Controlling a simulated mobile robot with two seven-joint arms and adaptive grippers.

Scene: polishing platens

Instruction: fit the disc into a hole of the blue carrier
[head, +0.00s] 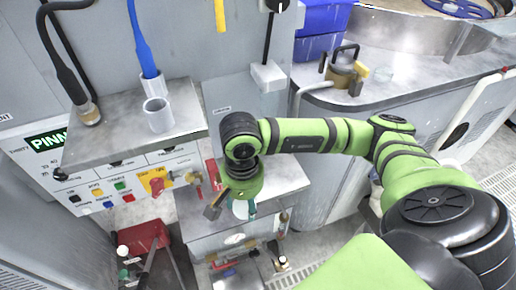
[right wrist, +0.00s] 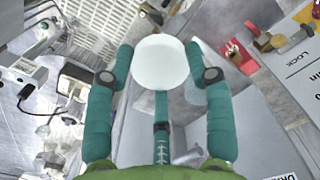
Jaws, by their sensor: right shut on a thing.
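My right gripper (head: 236,205) hangs over the small grey bench at the lower middle of the head view. It is shut on the white round disc (right wrist: 161,62), which sits between the two teal fingers in the right wrist view. The disc (head: 240,209) is only a small pale patch below the gripper in the head view. The blue carrier (head: 459,7) lies at the top right on the round platen, cut off by the picture's edge, well away from the gripper. Its holes are hard to make out. My left gripper is not in view.
A shelf (head: 110,140) with a white cup (head: 158,115) is at the left, above a control panel with coloured buttons. A red box (head: 145,238) is on the floor.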

